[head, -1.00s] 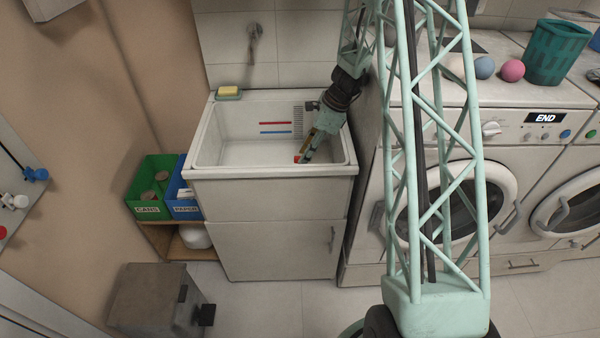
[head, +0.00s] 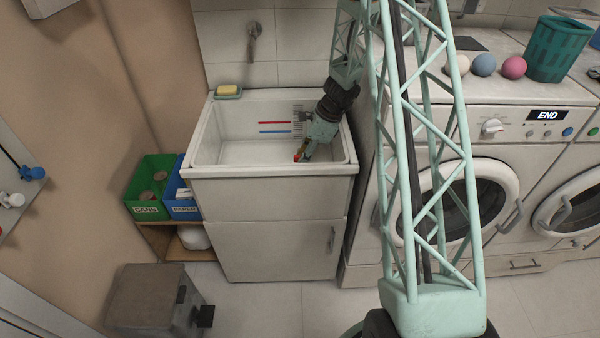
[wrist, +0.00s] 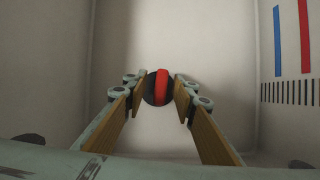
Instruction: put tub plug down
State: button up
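The tub plug (wrist: 157,88) is a round dark piece with a red band across it. It sits between the fingertips of my gripper (wrist: 160,86) in the wrist view, with a finger at each side. In the head view my gripper (head: 302,153) reaches down into the white tub (head: 225,174), at its right front part, and a bit of red shows at the tips. The tub's pale inner wall and floor lie beyond the plug in the wrist view. I cannot tell whether the plug touches the tub floor. No drain hole shows.
A soap (head: 228,88) on a dish sits on the tub's back left corner. Red and blue lines mark the back wall inside. The left half of the tub is clear. A washing machine (head: 480,160) stands close on the right; green and blue bins (head: 147,208) are left.

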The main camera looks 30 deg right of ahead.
dwell(0.4)
grip_shut()
jog(key=shift+r, duration=0.2)
jog(key=shift+r+p, duration=1.5)
jog(key=shift+r, duration=3.35)
